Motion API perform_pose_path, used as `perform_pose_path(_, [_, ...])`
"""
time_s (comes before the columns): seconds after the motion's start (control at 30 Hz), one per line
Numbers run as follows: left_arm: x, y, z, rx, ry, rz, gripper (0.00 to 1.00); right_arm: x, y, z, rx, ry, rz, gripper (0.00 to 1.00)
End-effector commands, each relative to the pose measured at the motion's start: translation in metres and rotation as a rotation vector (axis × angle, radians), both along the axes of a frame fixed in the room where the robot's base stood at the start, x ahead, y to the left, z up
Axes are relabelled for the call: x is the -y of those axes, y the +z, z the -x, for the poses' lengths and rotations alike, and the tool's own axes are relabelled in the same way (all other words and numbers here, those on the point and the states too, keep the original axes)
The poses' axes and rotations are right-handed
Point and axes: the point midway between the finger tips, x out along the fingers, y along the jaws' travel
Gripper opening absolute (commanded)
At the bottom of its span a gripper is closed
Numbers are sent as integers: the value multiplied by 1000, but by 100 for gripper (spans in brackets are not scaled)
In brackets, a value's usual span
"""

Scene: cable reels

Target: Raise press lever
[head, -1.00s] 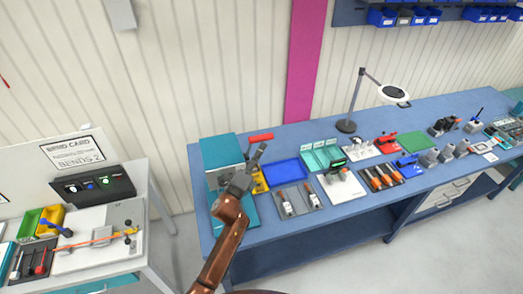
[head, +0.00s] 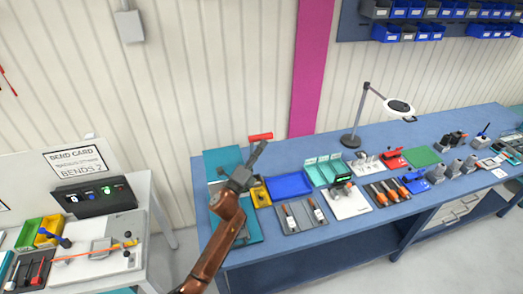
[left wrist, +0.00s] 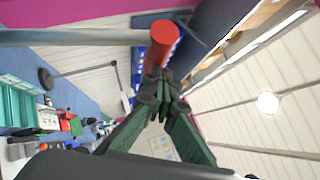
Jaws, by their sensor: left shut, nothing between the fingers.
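The teal press (head: 219,163) stands at the left end of the long blue bench, partly hidden behind my left arm. Its lever shows as a red handle (head: 261,137) above the bench in the head view. In the left wrist view the lever is a grey rod from the left with a red end (left wrist: 163,38). My left gripper (head: 263,146) is shut and empty, with its fingertips just under the red handle. Its dark green fingers show in the left wrist view (left wrist: 165,90), tips at the red end; I cannot tell whether they touch it. My right gripper is out of view.
A blue tray (head: 289,184), a grey tray with bottles (head: 300,219) and a magnifier lamp (head: 397,106) are on the bench to the right. A side table with a black button box (head: 92,196) stands at left.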

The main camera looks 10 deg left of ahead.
Motion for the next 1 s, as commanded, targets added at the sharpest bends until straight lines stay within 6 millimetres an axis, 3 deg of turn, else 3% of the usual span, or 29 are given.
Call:
perform_pose_path(0.07, [-3,9,1,13,7,3,0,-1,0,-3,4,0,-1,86])
perform_pose_path(0.33, [20,-9,25,3,0,2,0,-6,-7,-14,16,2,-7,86])
perform_pose_path(0.7, [6,-26,97,1,-11,-3,0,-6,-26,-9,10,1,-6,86])
perform_pose_path(1.0, [-1,-28,117,1,-10,-1,0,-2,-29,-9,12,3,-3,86])
